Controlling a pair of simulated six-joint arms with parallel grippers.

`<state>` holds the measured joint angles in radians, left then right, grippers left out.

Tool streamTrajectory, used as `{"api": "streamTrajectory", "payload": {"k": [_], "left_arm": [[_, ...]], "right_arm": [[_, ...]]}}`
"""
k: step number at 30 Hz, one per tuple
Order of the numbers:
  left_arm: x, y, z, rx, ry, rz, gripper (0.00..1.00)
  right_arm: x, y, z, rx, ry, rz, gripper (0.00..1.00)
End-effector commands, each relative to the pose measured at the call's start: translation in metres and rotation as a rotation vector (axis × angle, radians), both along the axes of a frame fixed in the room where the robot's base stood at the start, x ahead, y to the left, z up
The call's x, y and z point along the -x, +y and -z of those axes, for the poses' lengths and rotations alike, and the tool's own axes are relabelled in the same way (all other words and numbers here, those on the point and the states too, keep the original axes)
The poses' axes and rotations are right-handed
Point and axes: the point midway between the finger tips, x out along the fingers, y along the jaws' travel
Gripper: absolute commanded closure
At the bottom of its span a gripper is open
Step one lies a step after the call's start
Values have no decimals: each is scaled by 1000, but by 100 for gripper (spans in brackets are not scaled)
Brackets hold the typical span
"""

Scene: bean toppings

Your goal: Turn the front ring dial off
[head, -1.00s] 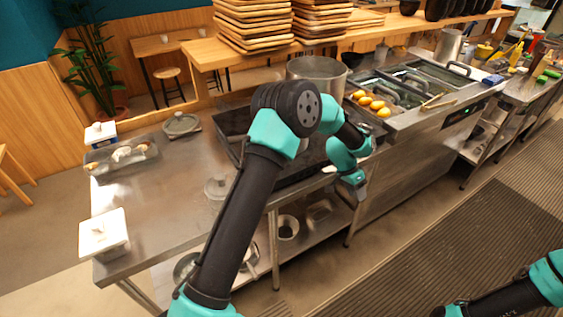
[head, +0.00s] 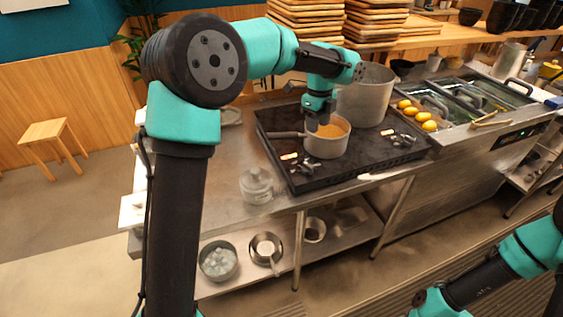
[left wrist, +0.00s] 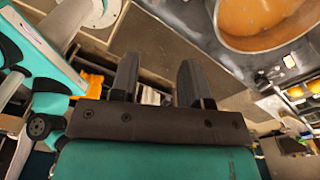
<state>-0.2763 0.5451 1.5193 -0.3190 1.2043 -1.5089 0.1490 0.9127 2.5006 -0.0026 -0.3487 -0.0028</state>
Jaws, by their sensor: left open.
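The black stove (head: 345,165) stands on the steel counter. Two silver-black dial groups show on its top, one at the left front (head: 305,167) and one at the right (head: 403,138), each beside a small orange-lit mark. I cannot tell their settings. A saucepan (head: 327,147) with orange contents sits on the stove; its orange contents also show in the left wrist view (left wrist: 262,15). My left gripper (head: 321,120) points down and overlaps the saucepan's far side in the head view. In the left wrist view its fingers (left wrist: 157,75) are apart and empty.
A tall steel pot (head: 366,98) stands at the back of the stove. A glass lidded jar (head: 257,186) is on the counter's front left. A tray of yellow items (head: 418,115) is to the right. Bowls (head: 218,261) sit on the lower shelf.

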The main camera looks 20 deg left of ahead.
Motion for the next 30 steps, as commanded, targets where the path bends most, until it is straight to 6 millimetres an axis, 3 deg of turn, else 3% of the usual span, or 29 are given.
{"api": "streamTrajectory", "payload": {"k": [4,16,23,30], "left_arm": [[3,4,-15,-35,-22,65,57],[3,5,-11,-36,-20,63,57],[3,5,14,-35,-19,62,57],[3,5,54,-35,-17,61,57]], "right_arm": [[0,0,0,0,0,1,57],[0,0,0,0,0,1,57],[0,0,0,0,0,1,57],[0,0,0,0,0,1,57]]}}
